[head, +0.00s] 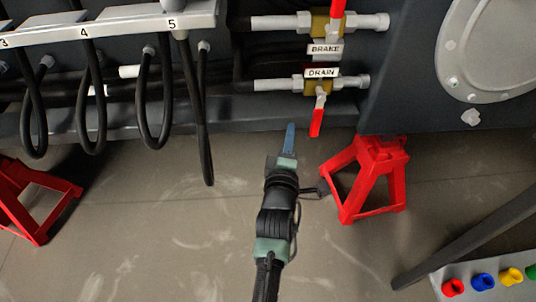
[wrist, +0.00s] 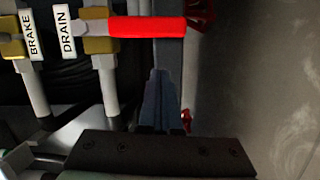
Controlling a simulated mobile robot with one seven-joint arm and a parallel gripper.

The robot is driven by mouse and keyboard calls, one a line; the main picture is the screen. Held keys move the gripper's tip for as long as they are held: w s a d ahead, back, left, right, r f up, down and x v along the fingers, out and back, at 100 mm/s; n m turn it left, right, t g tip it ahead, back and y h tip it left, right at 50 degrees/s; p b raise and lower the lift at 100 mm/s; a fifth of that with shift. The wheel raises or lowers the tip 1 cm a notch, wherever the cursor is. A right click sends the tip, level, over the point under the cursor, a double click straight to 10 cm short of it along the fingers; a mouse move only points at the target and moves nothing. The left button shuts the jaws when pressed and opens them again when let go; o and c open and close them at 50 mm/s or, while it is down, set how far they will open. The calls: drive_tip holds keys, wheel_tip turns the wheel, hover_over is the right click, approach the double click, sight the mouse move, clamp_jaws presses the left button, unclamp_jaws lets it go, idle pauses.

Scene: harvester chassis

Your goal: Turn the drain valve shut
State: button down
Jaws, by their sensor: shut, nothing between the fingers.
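The drain valve (head: 314,86) has a brass body on a horizontal pipe, with a white DRAIN label (head: 321,72). Its red handle (head: 317,122) hangs down, crosswise to the pipe. In the wrist view the same red handle (wrist: 146,27) stretches to the right from the DRAIN label (wrist: 67,31). My gripper (head: 290,128) is shut and empty, its blue fingers pointing toward the chassis. It is just left of the handle's lower end in the head view. In the wrist view the fingertips (wrist: 158,75) lie below the handle, with a small apparent gap; contact cannot be told.
The brake valve (head: 322,24) sits directly above, its red handle (head: 337,8) pointing up. A red jack stand (head: 372,175) stands right of my gripper, close to my wrist. Black hoses (head: 198,110) hang at left under a numbered rail (head: 120,27). Open floor lies left of my arm.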

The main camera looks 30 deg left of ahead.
drive_tip(key=p+v, duration=1)
drive_tip(key=p, duration=0.2)
drive_tip(key=shift+a, duration=0.2)
drive_tip(key=shift+r, duration=0.1)
